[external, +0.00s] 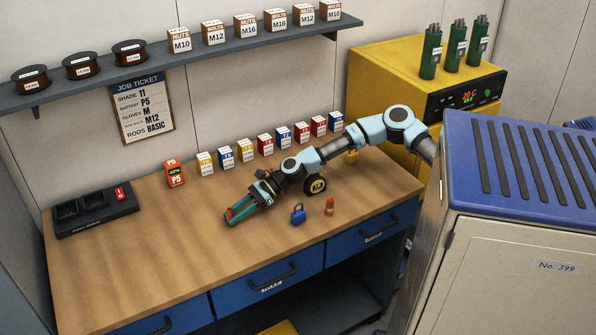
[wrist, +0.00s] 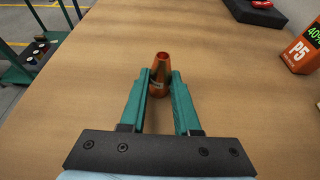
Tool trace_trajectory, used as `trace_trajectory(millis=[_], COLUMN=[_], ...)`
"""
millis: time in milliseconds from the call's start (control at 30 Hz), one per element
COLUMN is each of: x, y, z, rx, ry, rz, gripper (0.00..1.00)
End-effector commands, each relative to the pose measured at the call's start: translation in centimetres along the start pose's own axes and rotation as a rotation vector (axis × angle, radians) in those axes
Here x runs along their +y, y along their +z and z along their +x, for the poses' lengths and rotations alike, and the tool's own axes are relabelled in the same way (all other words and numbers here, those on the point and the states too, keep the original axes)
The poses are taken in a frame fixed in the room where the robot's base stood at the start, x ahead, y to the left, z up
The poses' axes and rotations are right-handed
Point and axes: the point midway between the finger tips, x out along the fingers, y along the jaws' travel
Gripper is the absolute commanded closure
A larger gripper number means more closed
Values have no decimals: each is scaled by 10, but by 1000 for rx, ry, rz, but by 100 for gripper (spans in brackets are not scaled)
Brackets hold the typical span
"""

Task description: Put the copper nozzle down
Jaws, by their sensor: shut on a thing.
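The copper nozzle (wrist: 160,69) is a small orange-brown cone that stands narrow end up between my fingertips in the wrist view. My gripper (wrist: 160,82) has two green fingers and is shut on it. In the external view my gripper (external: 233,212) reaches low over the left-middle of the wooden bench (external: 130,260). The nozzle shows there only as a small reddish bit at the fingertips. I cannot tell whether its base touches the bench top.
A blue padlock (external: 298,215) and an orange-red small item (external: 329,207) stand right of my gripper. An orange P5 battery (external: 174,174) and a row of small boxes (external: 247,151) stand behind. A black charger (external: 95,210) is at the left. The front-left bench top is clear.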

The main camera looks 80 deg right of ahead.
Motion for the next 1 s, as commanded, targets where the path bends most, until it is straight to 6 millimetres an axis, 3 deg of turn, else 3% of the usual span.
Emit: trace_trajectory(millis=[33, 300, 633, 1000], x=[0, 0, -1, -1], y=[-1, -1, 1, 0], z=[1, 0, -6, -63], rx=[0, 0, 0, 1], ry=[0, 0, -1, -2], rz=[0, 1, 1, 1], gripper=[67, 40, 40, 40])
